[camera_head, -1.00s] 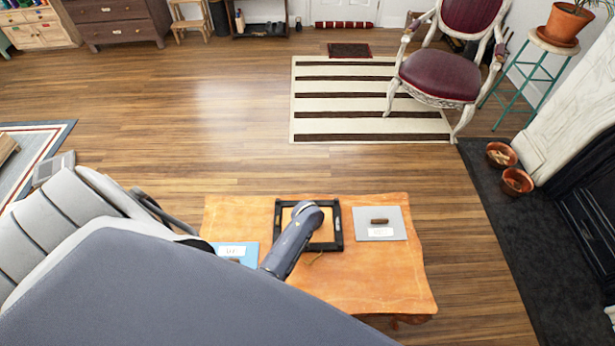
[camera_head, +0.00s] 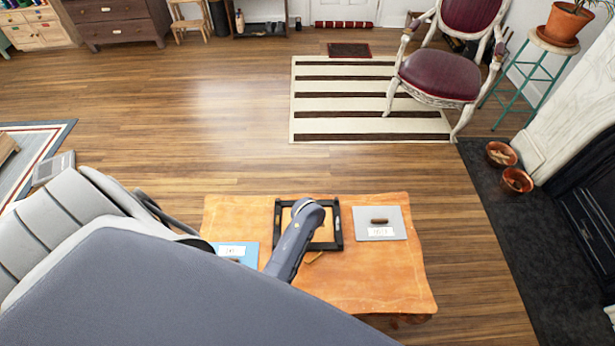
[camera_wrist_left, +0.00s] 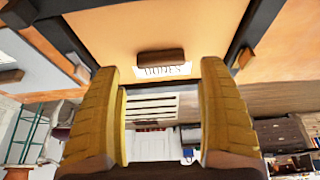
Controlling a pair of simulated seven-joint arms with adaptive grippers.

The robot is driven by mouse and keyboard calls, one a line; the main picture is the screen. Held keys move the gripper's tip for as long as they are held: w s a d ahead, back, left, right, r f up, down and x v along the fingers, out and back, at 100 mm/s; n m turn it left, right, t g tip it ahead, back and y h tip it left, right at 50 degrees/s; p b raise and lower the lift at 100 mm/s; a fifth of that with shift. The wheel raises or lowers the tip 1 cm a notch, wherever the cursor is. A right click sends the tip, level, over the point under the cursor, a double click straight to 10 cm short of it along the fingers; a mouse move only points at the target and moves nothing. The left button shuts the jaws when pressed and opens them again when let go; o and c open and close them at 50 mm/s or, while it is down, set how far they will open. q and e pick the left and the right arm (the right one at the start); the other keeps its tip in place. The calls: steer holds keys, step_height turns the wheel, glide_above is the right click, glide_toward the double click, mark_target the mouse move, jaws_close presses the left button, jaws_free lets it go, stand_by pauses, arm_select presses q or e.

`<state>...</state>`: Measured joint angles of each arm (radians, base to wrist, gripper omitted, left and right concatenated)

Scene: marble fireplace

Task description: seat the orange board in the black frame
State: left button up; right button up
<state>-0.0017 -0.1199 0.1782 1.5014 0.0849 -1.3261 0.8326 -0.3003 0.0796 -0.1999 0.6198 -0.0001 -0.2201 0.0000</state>
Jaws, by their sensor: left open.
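The orange board (camera_wrist_left: 150,38) shows in the left wrist view with a dark brown handle (camera_wrist_left: 160,57) and a white lettered label (camera_wrist_left: 160,72). It lies between the sides of the black frame (camera_wrist_left: 258,28); whether it sits flush I cannot tell. In the head view the black frame (camera_head: 337,222) lies on the table, with orange inside it, partly hidden by my left arm. My left gripper (camera_wrist_left: 160,68) has two yellow fingers, open and apart, one on each side of the label and handle, with nothing clearly gripped. My right gripper is not in view.
The small wooden table (camera_head: 385,275) also carries a grey board (camera_head: 395,215) with a handle right of the frame. A blue board (camera_head: 250,248) lies left of it, partly hidden by my arm. Bare tabletop lies at the front right.

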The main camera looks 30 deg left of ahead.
arm_select(q)
steer(key=shift+v, duration=1.6)
steer(key=shift+a, duration=0.1)
